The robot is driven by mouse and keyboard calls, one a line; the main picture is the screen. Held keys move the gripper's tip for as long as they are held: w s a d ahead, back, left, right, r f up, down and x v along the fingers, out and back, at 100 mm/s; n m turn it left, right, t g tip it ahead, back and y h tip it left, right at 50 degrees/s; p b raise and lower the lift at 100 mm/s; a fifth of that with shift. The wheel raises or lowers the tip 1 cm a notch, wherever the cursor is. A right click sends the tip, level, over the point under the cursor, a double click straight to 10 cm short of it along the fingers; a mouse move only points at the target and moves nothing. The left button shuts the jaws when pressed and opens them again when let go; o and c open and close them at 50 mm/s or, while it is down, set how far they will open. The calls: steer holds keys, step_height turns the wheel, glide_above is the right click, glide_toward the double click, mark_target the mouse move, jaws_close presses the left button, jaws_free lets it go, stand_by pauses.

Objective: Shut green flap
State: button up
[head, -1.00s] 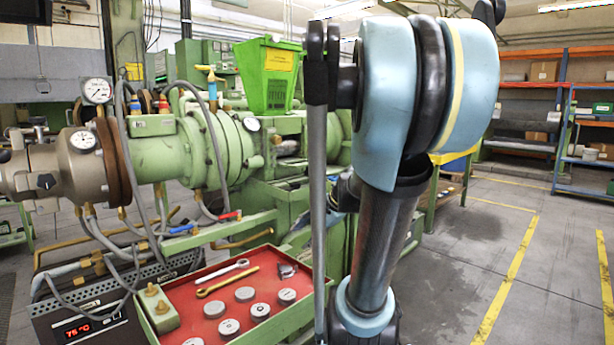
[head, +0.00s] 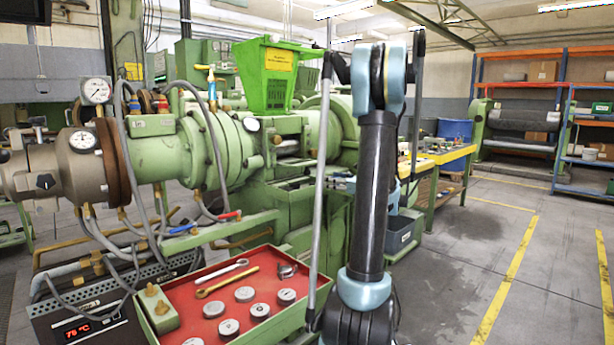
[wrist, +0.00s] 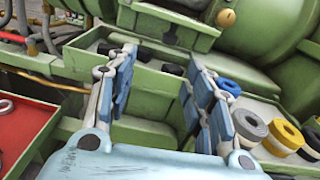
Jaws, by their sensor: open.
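My gripper (wrist: 160,68) is open in the wrist view, its blue-padded fingers spread wide with nothing held between them. Between and beyond the fingers is a green open compartment (wrist: 150,80) with dark round pieces in it. A green box-like panel (wrist: 165,26) is above it, beyond the fingertips. I cannot tell for sure which green part is the flap. In the head view, my arm stands in front of the green extruder (head: 270,205), and my gripper is not clearly visible there.
A red-lined tray (head: 215,290) with wrenches and round pieces is at the front, and its edge shows in the wrist view (wrist: 25,125). Grey and yellow rolls (wrist: 283,138) lie right of my fingers. A green hopper (head: 268,75) tops the extruder. Floor at right is clear.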

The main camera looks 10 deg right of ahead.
mark_target(307, 169)
steer(key=shift+m+t, duration=0.3)
steer(key=shift+m, duration=0.2)
steer(key=x, duration=1.1)
steer(key=w+d+x, duration=0.1)
steer(key=x, duration=0.5)
steer(key=shift+c, duration=0.6)
steer(key=shift+d+r, duration=0.1)
jaws_close()
